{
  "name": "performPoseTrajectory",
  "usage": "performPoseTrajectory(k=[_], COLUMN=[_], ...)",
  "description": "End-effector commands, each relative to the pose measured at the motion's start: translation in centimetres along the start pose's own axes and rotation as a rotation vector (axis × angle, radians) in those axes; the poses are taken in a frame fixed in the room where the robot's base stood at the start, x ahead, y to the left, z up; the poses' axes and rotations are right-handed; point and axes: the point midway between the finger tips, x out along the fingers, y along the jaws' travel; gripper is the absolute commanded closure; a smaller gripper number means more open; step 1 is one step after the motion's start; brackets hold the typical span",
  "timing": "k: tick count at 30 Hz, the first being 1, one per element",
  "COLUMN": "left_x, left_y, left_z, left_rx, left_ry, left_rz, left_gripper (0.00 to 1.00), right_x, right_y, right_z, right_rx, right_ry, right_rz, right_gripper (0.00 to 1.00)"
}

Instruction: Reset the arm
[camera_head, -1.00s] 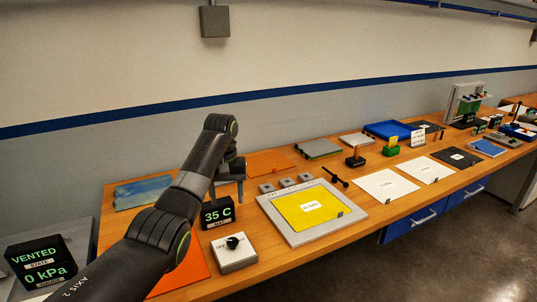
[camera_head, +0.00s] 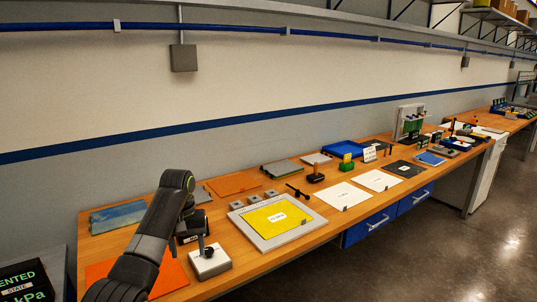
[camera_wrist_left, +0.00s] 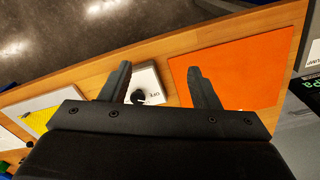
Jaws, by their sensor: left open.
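My left arm comes in from the lower left in the head view, bent at a raised elbow, with its far part pointing down. My left gripper (camera_head: 201,238) is small and partly hidden there, over the bench near a white box with a black knob (camera_head: 210,262). In the left wrist view the two fingers of my left gripper (camera_wrist_left: 159,67) are spread apart with nothing between them. The knob box (camera_wrist_left: 146,83) shows beyond and below the fingers. My right gripper is in neither view.
A wooden bench (camera_head: 262,270) runs along the wall. An orange mat (camera_head: 168,272) lies by the arm, and a grey frame with a yellow sheet (camera_head: 277,218) lies to its right. White sheets (camera_head: 342,196), a blue tray (camera_head: 344,149) and a dark gauge box (camera_head: 25,284) also show.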

Motion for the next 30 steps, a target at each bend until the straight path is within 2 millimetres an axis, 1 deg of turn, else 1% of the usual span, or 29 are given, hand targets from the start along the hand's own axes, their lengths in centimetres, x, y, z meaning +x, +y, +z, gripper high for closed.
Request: performPoseTrajectory(k=[1, 5, 8, 11, 12, 14, 15, 17, 18, 20, 21, 26, 27, 29, 30], left_x=[1.0, 3.5, 5.8, 8.7, 10.1, 12.0, 13.2, 14.9, 16.0, 17.4, 18.3, 21.0, 21.4, 22.0, 22.2], left_y=[-0.3, -1.0, -1.8, -2.8, -3.3, -4.1, -4.7, -5.5, -6.0, -6.9, -7.4, -9.7, -10.2, -11.1, -11.6], left_z=[0.3, 1.1, 2.2, 3.7, 4.6, 6.1, 7.1, 8.8, 10.0, 11.8, 13.1, 18.6, 20.1, 22.3, 23.9], left_rx=[0.003, 0.013, 0.023, 0.035, 0.041, 0.05, 0.056, 0.066, 0.07, 0.078, 0.083, 0.099, 0.102, 0.108, 0.11], left_ry=[0.003, 0.015, 0.026, 0.042, 0.049, 0.063, 0.072, 0.086, 0.095, 0.109, 0.119, 0.155, 0.164, 0.179, 0.187], left_rz=[0.0, -0.001, -0.001, 0.0, -0.001, -0.001, -0.001, -0.001, -0.002, -0.004, -0.004, -0.013, -0.015, -0.02, -0.023], left_gripper=[0.44, 0.44, 0.44, 0.44, 0.44, 0.44, 0.44, 0.44, 0.44, 0.44, 0.44, 0.44, 0.44, 0.44, 0.44], right_x=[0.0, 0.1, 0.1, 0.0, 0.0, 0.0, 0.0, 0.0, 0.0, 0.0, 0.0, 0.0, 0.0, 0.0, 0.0], right_y=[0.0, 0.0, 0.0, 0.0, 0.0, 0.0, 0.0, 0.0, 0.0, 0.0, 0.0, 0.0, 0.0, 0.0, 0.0], right_z=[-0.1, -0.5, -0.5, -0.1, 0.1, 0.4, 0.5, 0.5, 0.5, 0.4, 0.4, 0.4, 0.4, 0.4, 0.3], right_rx=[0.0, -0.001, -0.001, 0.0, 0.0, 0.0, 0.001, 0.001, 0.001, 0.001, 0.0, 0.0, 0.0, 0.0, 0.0], right_ry=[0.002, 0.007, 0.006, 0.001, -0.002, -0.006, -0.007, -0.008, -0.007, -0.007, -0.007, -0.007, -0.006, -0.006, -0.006], right_rz=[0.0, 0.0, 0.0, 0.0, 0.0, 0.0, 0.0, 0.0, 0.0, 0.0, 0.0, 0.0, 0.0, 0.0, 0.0], right_gripper=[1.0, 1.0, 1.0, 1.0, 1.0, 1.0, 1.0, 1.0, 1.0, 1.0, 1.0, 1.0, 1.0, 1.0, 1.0])
